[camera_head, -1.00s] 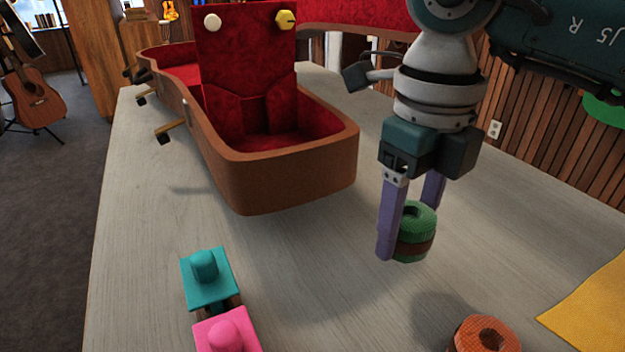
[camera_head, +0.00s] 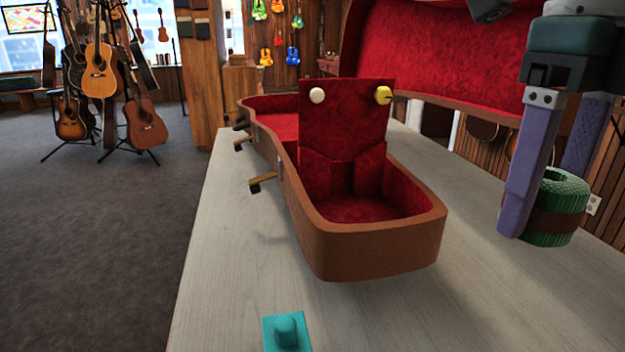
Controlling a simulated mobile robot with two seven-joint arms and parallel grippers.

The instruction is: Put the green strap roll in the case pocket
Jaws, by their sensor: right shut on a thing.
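The green strap roll (camera_head: 557,203), with a brown band around it, is held by my right gripper (camera_head: 543,225) at the right of the head view. The gripper's purple fingers are shut on the roll, above the table. The open ukulele case (camera_head: 378,252) lies on the table left of the gripper, brown outside and red inside. The case pocket (camera_head: 374,205) is at its near end, in front of a raised red flap (camera_head: 345,125) with a white and a yellow knob. The roll is to the right of the case, apart from it. My left gripper is not in view.
The case lid (camera_head: 450,60) stands open behind the case. A teal block with a knob (camera_head: 287,332) sits on the table (camera_head: 230,270) at the near edge of the view. The table between case and gripper is clear. Guitars on stands (camera_head: 105,85) are at the far left.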

